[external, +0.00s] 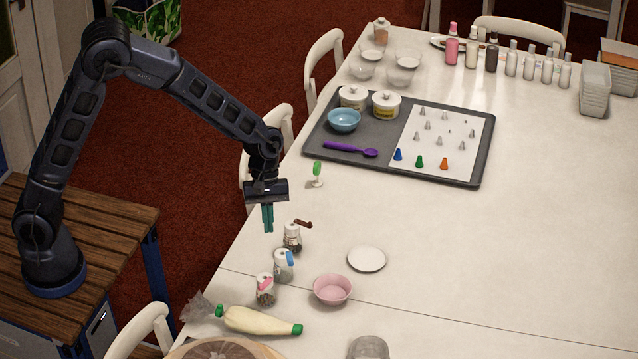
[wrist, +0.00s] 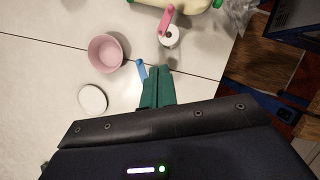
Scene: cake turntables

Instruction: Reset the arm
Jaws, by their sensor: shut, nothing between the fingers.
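My gripper (external: 268,219) points straight down near the table's left edge, with its teal fingers shut together and empty. It hangs in the air a little above and to the left of a small jar with a dark brown top piece (external: 293,238). In the wrist view the shut fingers (wrist: 158,90) show in the middle, beside a blue piece (wrist: 142,70). The fingers partly hide what lies under them. My arm reaches over from its wooden stand at the left, bent at a high elbow.
Jars with blue (external: 284,266) and pink (external: 265,289) pieces stand near the gripper. A pink bowl (external: 332,289), a white plate (external: 367,259) and a piping bag (external: 258,321) lie close by. A grey tray (external: 470,178) is farther back. The table's right side is largely clear.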

